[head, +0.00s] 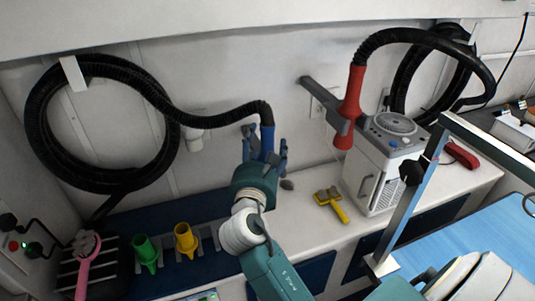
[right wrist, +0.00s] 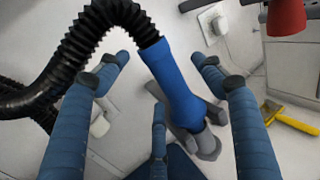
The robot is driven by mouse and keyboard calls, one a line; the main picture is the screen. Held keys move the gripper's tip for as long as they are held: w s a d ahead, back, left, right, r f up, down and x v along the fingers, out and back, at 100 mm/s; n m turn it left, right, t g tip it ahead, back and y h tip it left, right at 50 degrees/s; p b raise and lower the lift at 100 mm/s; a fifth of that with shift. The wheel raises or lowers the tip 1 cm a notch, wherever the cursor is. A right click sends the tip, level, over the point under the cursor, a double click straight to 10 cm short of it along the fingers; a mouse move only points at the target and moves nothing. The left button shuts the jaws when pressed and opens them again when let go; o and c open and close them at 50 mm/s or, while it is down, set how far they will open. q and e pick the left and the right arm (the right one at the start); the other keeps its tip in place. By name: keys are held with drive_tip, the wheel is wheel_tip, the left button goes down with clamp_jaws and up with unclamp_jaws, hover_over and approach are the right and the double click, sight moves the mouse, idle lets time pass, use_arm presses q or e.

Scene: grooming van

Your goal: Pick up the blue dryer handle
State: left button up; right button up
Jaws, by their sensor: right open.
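The blue dryer handle (head: 267,138) hangs on the back wall at the end of a black hose (head: 215,120). In the right wrist view the handle (right wrist: 178,82) is tilted, its lower end at a grey wall holder (right wrist: 207,143). My right gripper (head: 264,158) is in front of the handle and hides its lower part in the head view. In the right wrist view its blue fingers (right wrist: 163,62) are spread on both sides of the handle, with gaps visible. It is open and holds nothing. My left gripper is not in view.
A red dryer handle (head: 351,100) hangs in another holder to the right, above a white machine (head: 385,165). A yellow brush (head: 331,203) lies on the white counter (head: 300,240).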

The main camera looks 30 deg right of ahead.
sight(263, 139)
drive_tip(key=p+x, duration=0.1)
drive_tip(key=x, duration=0.3)
drive_tip(key=shift+a, duration=0.2)
drive_tip(key=shift+w+d+f, duration=0.15)
drive_tip(key=shift+w+d, duration=0.15)
drive_tip(key=shift+w, duration=0.05)
drive_tip(key=shift+s, duration=0.1)
drive_tip(key=shift+c, duration=0.3)
drive_tip(key=shift+a, duration=0.1)
drive_tip(key=c, duration=1.3)
